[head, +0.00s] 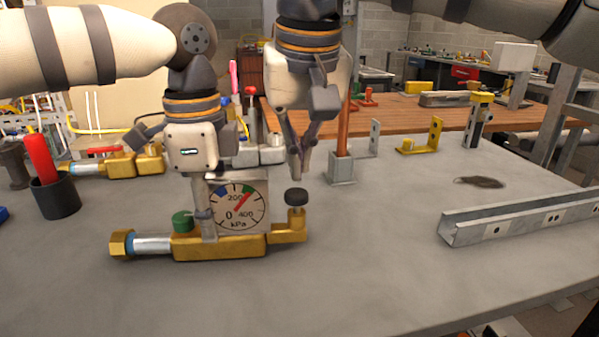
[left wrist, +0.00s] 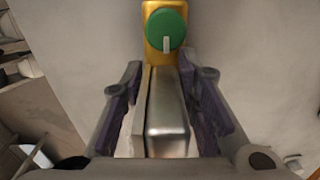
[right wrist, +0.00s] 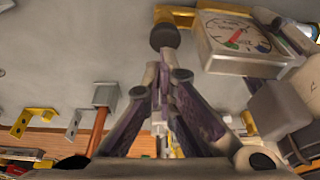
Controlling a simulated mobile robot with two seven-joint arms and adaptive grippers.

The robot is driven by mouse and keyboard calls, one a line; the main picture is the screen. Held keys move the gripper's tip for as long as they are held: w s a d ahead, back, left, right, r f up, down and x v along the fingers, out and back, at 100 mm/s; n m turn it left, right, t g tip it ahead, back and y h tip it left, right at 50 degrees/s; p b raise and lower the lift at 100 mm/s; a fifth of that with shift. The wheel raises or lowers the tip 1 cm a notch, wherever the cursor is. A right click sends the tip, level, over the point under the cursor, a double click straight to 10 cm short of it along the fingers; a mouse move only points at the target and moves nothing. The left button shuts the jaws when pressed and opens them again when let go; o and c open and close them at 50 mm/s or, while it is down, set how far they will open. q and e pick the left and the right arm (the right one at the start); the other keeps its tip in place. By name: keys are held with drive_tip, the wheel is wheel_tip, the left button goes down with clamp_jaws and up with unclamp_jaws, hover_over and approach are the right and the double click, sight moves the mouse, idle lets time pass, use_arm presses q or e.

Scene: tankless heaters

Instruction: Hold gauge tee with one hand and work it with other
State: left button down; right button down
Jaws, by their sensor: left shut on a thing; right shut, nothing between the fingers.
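The gauge tee (head: 220,247) lies on the grey bench, with a brass body, a hex end at left, a green knob (head: 182,221) and a black knob (head: 296,197) on its right branch. Its square gauge (head: 237,207) reads in kPa, and the red needle points up and right. My left gripper (head: 208,228) is shut on the gauge tee at its gauge block; the left wrist view shows the silver block (left wrist: 167,125) between the fingers. My right gripper (head: 299,178) is shut and empty just above the black knob, which also shows in the right wrist view (right wrist: 165,37); contact is unclear.
A second brass fitting (head: 120,163) lies behind at left, near a dark cup (head: 55,197) with a red-handled tool. A metal post holder (head: 341,168) stands behind my right gripper. A steel channel (head: 520,215) lies at right. The front of the bench is clear.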

drive_tip(key=v, duration=1)
idle(5.0)
use_arm(q)
drive_tip(key=c, duration=1.2)
unclamp_jaws()
drive_tip(key=shift+o, duration=0.2)
